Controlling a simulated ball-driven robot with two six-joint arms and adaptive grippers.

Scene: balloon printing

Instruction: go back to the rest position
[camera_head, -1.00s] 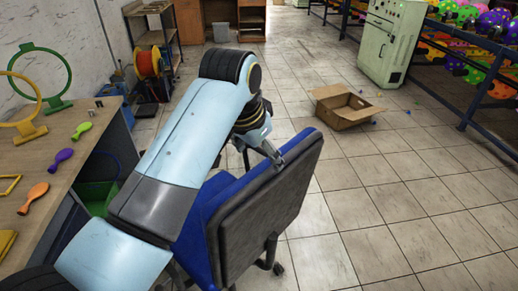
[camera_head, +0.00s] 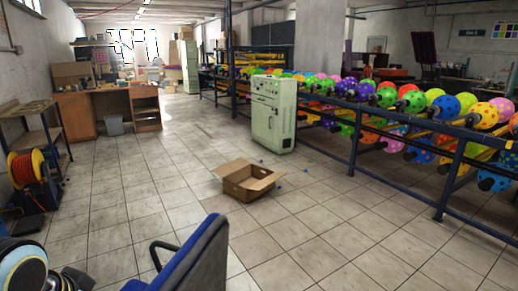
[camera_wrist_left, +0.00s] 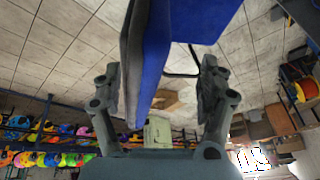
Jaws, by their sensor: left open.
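A blue and dark grey office chair (camera_head: 190,262) stands at the bottom of the head view, cut off by the lower edge. Its backrest (camera_wrist_left: 158,45) fills the upper middle of the left wrist view. My left gripper (camera_wrist_left: 160,68) is open, with one finger on each side of the backrest in that picture. I cannot tell whether the backrest is truly between the fingers or just beyond them. In the head view only part of my left arm shows at the bottom left corner. My right gripper is not in view.
An open cardboard box (camera_head: 247,181) lies on the tiled floor, before a pale green cabinet (camera_head: 274,113). Racks of colourful balloons (camera_head: 400,105) line the right side. A red cable reel (camera_head: 27,170) stands at left. The floor between is mostly clear.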

